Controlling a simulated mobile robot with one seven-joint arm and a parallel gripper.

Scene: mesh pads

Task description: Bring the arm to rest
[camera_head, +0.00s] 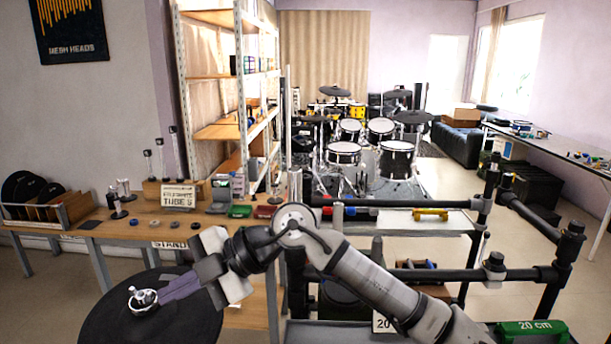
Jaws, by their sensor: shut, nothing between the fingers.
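My arm (355,268) reaches from the lower right to the left across the picture, bent at a raised joint. My gripper (165,294) is at its left end, low over a round black mesh pad (185,325). Its purple-grey fingers are shut with nothing between them. Their tips point left at a small silver metal part (142,299) on the pad. The tips overlap or nearly meet this part in the picture; I cannot tell whether they touch it.
A wooden bench (140,236) with small parts and a "TUBE 5" sign (178,197) stands behind the pad. A shelf (225,77) and drum kit (375,148) stand farther back.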

